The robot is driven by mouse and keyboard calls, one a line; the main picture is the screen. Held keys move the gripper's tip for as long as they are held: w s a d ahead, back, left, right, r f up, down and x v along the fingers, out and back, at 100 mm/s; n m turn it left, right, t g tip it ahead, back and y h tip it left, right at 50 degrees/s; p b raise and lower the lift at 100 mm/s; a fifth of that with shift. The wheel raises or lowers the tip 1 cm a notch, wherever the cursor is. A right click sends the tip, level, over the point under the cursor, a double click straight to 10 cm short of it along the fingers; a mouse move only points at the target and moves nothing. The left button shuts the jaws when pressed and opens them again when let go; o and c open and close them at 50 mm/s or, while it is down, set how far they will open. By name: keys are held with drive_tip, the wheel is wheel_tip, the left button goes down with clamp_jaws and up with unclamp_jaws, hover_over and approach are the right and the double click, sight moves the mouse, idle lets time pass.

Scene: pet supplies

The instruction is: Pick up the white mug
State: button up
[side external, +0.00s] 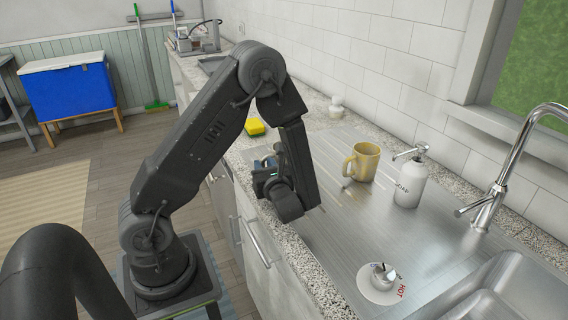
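I cannot make out a white mug in the side view. The only mug that shows clearly is a yellow one (365,162), upright on the metal drainboard with its handle toward the left. My gripper (268,172) is at the counter's front edge, left of the yellow mug and apart from it. My own wrist covers most of it, so its fingers and anything between them are not clear. A small bluish patch shows beside the wrist; I cannot tell what it is.
A white soap bottle (410,183) with a pump stands right of the yellow mug, near the chrome tap (496,190). A white disc (379,286) with a shiny metal piece lies near the sink (505,300). A yellow sponge (255,127) and a small white jar (336,108) are farther back.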

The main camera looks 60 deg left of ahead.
drive_tip(key=a, duration=0.4)
drive_tip(key=shift+w+a, duration=0.2)
drive_tip(key=shift+w, duration=0.1)
clamp_jaws()
